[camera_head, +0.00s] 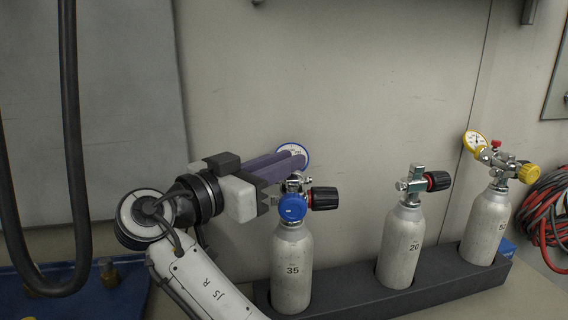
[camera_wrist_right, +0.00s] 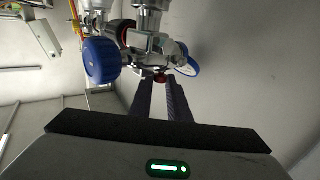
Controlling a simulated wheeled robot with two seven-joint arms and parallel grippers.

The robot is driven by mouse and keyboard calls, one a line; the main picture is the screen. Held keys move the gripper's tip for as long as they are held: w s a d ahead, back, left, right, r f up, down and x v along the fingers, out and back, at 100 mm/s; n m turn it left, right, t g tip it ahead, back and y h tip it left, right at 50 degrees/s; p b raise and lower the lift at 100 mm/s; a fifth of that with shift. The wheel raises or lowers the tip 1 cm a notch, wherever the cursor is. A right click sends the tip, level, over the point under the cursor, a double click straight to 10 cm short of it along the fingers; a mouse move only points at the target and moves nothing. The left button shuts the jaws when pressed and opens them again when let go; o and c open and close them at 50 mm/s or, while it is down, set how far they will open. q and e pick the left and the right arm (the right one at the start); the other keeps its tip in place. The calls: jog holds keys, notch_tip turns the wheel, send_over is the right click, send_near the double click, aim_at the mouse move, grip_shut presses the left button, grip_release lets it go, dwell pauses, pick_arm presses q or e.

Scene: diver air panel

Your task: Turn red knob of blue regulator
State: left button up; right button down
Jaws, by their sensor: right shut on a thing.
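The blue regulator (camera_head: 291,208) sits on the valve of the grey cylinder marked 35 (camera_head: 292,255). It has a round blue cap and a blue-rimmed gauge (camera_head: 293,151). My right gripper (camera_head: 298,166) reaches it from the left, its fingers at the regulator between cap and gauge. In the right wrist view the blue cap (camera_wrist_right: 101,61) is left of the fingers and the gauge (camera_wrist_right: 187,62) is to the right. The red knob (camera_wrist_right: 160,79) shows as a small red patch between the fingertips (camera_wrist_right: 160,84). The right gripper is shut on it. My left gripper is out of view.
The cylinder marked 20 (camera_head: 402,245) and one with a yellow regulator (camera_head: 530,174) stand to the right in a dark rack (camera_head: 345,300). Red hoses (camera_head: 545,215) hang at far right. A black hose (camera_head: 72,150) loops at left. The wall is close behind.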

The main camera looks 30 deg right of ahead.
jog(key=c, duration=1.7)
grip_release()
jog(key=shift+o, duration=0.2)
notch_tip(320, 180, up, 10)
jog(key=p, duration=0.1)
